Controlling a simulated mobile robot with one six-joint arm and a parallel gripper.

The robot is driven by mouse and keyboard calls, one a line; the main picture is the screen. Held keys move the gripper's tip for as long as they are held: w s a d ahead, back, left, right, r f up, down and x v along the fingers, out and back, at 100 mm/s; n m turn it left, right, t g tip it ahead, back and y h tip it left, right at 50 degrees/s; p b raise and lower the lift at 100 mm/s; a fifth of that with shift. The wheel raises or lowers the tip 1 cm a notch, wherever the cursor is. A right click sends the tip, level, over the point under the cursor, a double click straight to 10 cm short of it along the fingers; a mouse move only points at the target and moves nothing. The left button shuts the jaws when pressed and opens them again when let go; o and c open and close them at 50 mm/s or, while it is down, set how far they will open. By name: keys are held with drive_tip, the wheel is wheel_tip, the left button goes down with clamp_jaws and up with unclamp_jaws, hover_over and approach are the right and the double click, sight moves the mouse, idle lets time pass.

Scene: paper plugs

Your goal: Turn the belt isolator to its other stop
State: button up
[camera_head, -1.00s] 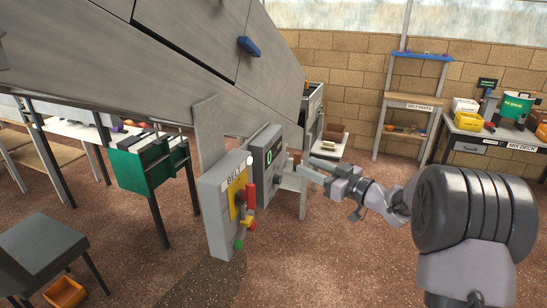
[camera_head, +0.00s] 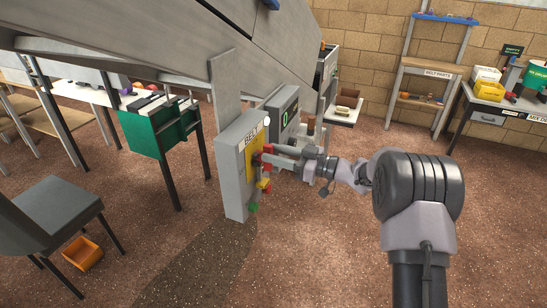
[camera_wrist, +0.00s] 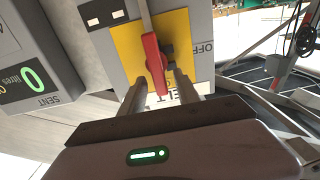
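The belt isolator is a red handle (camera_wrist: 154,62) on a yellow plate (camera_wrist: 126,46), on the front of a grey box (camera_head: 228,165) labelled BELT. In the wrist view the box appears turned over, with OFF at the right of the plate. The handle runs nearly up and down in that view, slightly tilted. My gripper (camera_wrist: 158,82) is open, with one finger on each side of the handle and gaps visible beside it. In the head view my gripper (camera_head: 270,156) reaches the box from the right and partly hides the handle.
Below the handle are yellow, red and green parts, including a green knob (camera_head: 253,207). A grey display box (camera_head: 284,115) reading 0 stands just behind. A chair (camera_head: 55,218) and an orange bin (camera_head: 82,253) are at left. The floor (camera_head: 320,265) in front is clear.

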drive_tip(key=shift+w+a, duration=0.1)
drive_tip(key=shift+a, duration=0.2)
clamp_jaws()
